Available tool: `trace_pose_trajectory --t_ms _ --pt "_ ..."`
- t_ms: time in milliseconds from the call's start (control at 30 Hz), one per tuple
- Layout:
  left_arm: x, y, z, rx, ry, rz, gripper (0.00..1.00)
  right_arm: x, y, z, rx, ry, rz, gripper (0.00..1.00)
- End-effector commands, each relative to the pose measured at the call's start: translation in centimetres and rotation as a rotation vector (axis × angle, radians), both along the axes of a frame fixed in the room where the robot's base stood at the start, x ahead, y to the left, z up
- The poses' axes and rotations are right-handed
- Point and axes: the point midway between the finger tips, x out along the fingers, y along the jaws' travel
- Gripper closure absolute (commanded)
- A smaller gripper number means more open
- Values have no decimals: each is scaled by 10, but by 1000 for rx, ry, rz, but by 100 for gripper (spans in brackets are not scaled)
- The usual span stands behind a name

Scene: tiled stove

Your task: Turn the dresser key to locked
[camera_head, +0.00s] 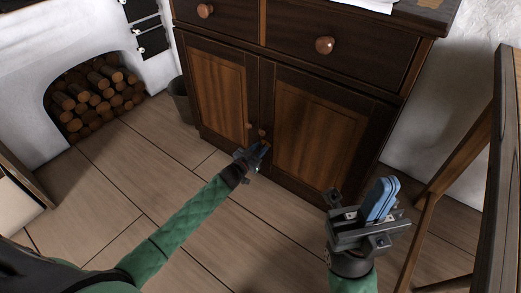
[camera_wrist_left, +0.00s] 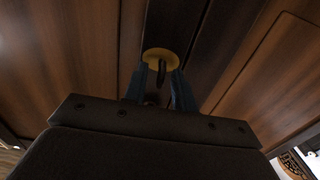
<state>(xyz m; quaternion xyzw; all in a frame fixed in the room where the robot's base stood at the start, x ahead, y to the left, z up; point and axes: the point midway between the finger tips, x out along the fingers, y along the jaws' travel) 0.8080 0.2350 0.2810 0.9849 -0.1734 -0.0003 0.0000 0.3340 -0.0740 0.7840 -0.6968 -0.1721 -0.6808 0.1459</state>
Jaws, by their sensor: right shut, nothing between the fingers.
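The dresser (camera_head: 310,130) is dark wood with two lower doors. In the left wrist view a round brass keyhole plate (camera_wrist_left: 160,56) sits on the dark upright between the door panels. The dark key (camera_wrist_left: 161,74) stands out from it, and its lower part is hard to make out. My left gripper (camera_head: 262,147) is at the doors' meeting edge. Its blue fingers (camera_wrist_left: 160,86) are apart, one on each side of the key, with visible gaps beside the shaft. My right gripper (camera_head: 380,200) is shut and empty, in front of the right door.
Round knobs (camera_head: 324,45) are on the drawers above. A dark bin (camera_head: 181,99) stands left of the dresser, near a log niche (camera_head: 95,95). A wooden frame (camera_head: 450,175) is close on the right. The tiled floor (camera_head: 120,185) is clear.

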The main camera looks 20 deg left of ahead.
Motion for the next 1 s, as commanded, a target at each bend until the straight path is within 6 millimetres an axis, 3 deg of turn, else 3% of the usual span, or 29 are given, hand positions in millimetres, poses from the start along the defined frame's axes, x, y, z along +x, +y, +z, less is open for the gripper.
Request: trace_pose_trajectory --t_ms 400,433,567,1000 --pt "8 -3 0 0 0 0 73 0 1 -3 -6 4 -2 100" --pt "8 -3 0 0 0 0 75 0 1 -3 -6 4 -2 100" --pt "8 -3 0 0 0 0 100 0 1 -3 -6 3 -2 100" --pt "8 -3 3 42 -16 0 100 0 0 4 -1 0 1 100"
